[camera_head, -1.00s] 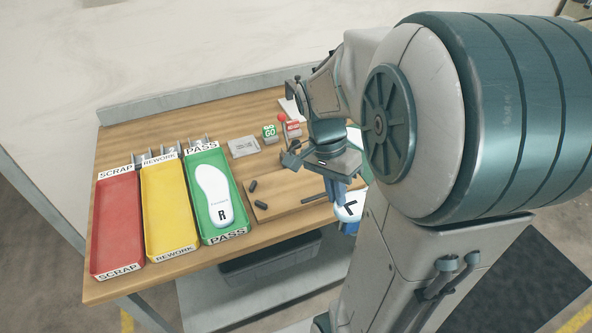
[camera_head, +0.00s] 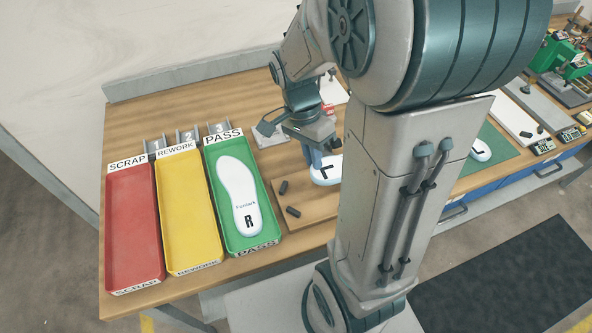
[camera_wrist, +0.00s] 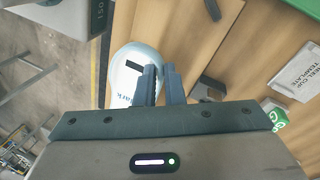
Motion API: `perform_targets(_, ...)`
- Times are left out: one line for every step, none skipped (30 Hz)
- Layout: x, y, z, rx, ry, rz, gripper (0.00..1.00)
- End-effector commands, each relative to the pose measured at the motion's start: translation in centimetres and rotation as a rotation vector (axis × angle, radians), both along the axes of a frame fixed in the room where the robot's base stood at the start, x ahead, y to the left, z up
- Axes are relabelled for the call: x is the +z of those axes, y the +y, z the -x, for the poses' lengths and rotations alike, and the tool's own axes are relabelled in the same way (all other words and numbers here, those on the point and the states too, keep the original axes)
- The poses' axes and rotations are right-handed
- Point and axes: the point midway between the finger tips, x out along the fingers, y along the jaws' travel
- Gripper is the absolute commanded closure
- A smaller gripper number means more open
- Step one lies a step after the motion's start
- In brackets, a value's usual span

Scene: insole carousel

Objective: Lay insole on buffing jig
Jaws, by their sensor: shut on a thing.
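My gripper (camera_head: 314,166) is shut on a white insole (camera_head: 326,176) with a black L mark, with its blue fingers at the insole's edge. In the wrist view the fingers (camera_wrist: 161,72) cover part of the insole (camera_wrist: 127,68). The insole is at the right part of a low wooden board (camera_head: 300,208); whether it touches the board I cannot tell. I cannot tell whether this board is the buffing jig. My arm hides the board's right side.
A green PASS tray (camera_head: 262,232) holds a white insole marked R (camera_head: 240,195). The yellow REWORK tray (camera_head: 187,220) and red SCRAP tray (camera_head: 132,230) are empty. Another L insole (camera_head: 480,150) lies on a green mat (camera_head: 497,141) at right.

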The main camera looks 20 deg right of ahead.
Motion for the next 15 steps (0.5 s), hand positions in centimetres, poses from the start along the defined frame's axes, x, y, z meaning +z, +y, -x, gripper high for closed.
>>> perform_targets(-0.6, 1.2, -0.4, 0.008, 0.005, 0.000, 1.00)
perform_targets(-1.0, 1.7, -0.7, 0.006, 0.005, 0.001, 1.00)
perform_targets(-1.5, 2.5, -0.9, 0.007, 0.004, 0.001, 1.00)
perform_targets(-1.8, 3.0, -1.1, 0.006, 0.005, 0.001, 1.00)
perform_targets(-2.1, 3.4, -1.3, 0.006, 0.004, 0.000, 1.00)
perform_targets(-2.4, 3.9, -1.5, 0.004, 0.002, 0.000, 1.00)
perform_targets(-2.6, 4.1, -1.6, 0.004, 0.003, 0.000, 1.00)
perform_targets(-2.8, 4.4, -1.7, 0.004, 0.003, 0.000, 1.00)
perform_targets(-2.9, 4.6, -1.8, 0.004, 0.001, 0.000, 1.00)
perform_targets(-3.0, 4.7, -1.9, 0.003, 0.001, 0.001, 1.00)
perform_targets(-3.1, 4.8, -1.9, 0.003, 0.000, 0.000, 1.00)
perform_targets(-3.4, 4.9, -1.9, 0.002, 0.001, 0.001, 1.00)
perform_targets(-3.7, 4.9, -1.9, 0.002, 0.003, 0.001, 1.00)
perform_targets(-4.0, 4.9, -1.9, 0.002, 0.004, 0.001, 1.00)
perform_targets(-4.6, 4.9, -1.9, 0.002, 0.004, 0.001, 1.00)
